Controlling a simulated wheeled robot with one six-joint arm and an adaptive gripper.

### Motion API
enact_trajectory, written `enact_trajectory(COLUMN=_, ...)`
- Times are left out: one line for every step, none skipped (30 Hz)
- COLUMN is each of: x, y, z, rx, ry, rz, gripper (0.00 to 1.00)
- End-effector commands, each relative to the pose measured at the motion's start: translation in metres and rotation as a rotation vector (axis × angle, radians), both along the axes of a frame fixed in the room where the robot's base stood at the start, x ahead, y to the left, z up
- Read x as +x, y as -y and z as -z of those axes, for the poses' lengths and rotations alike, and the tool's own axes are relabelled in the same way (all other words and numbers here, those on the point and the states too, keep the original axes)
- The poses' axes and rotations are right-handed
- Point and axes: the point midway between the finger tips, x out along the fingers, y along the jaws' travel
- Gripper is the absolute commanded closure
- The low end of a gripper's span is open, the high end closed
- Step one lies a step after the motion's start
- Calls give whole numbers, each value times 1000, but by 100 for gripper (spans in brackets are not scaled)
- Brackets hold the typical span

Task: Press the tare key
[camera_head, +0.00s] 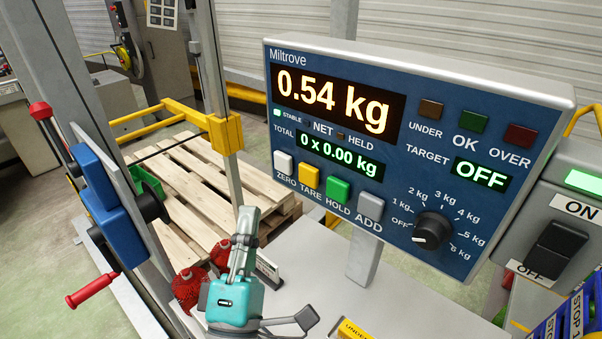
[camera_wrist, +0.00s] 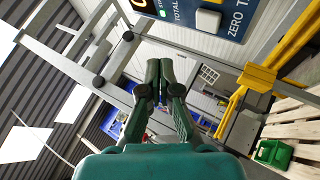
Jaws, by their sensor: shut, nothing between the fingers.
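The scale panel (camera_head: 400,75) is blue with a grey frame and reads 0.54 kg. The yellow key (camera_head: 309,176) above the word TARE sits between the white ZERO key (camera_head: 283,162) and the green HOLD key (camera_head: 338,190). My gripper (camera_head: 248,212) is shut and empty, its fingertips pointing up, below and left of the keys and apart from them. In the wrist view, the shut fingertips (camera_wrist: 158,64) are in the middle, with the ZERO key (camera_wrist: 208,22) above right. The yellow key is outside that view.
A grey ADD key (camera_head: 370,206) and a black dial (camera_head: 432,230) are farther right on the panel. Red net bundles (camera_head: 188,287) lie beside my gripper. A blue clipper with a red handle (camera_head: 90,290) stands left. Wooden pallets (camera_head: 190,170) are behind.

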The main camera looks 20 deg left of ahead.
Motion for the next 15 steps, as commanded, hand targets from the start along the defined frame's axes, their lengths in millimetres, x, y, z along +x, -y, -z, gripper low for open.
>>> enact_trajectory(x=0, y=0, z=0, rx=0, ry=0, rz=0, gripper=100)
enact_trajectory(x=0, y=0, z=0, rx=0, ry=0, rz=0, gripper=100)
enact_trajectory(x=1, y=0, z=0, rx=0, ry=0, rz=0, gripper=100)
enact_trajectory(x=2, y=1, z=0, rx=1, ry=0, rz=1, gripper=100)
enact_trajectory(x=3, y=1, z=0, rx=1, ry=0, rz=1, gripper=100)
enact_trajectory(x=5, y=2, z=0, rx=0, ry=-1, rz=1, gripper=100)
enact_trajectory(x=8, y=3, z=0, rx=0, ry=-1, rz=1, gripper=100)
enact_trajectory(x=10, y=4, z=0, rx=0, ry=-1, rz=2, gripper=100)
enact_trajectory(x=14, y=5, z=0, rx=-1, ry=0, rz=3, gripper=100)
enact_trajectory(x=17, y=6, z=0, rx=-1, ry=0, rz=3, gripper=100)
enact_trajectory(x=20, y=8, z=0, rx=0, ry=0, rz=2, gripper=100)
enact_trajectory(x=25, y=9, z=0, rx=0, ry=0, rz=4, gripper=100)
enact_trajectory(x=29, y=11, z=0, rx=1, ry=0, rz=4, gripper=100)
enact_trajectory(x=32, y=12, z=-1, rx=1, ry=0, rz=3, gripper=100)
enact_trajectory(x=37, y=14, z=-1, rx=1, ry=0, rz=3, gripper=100)
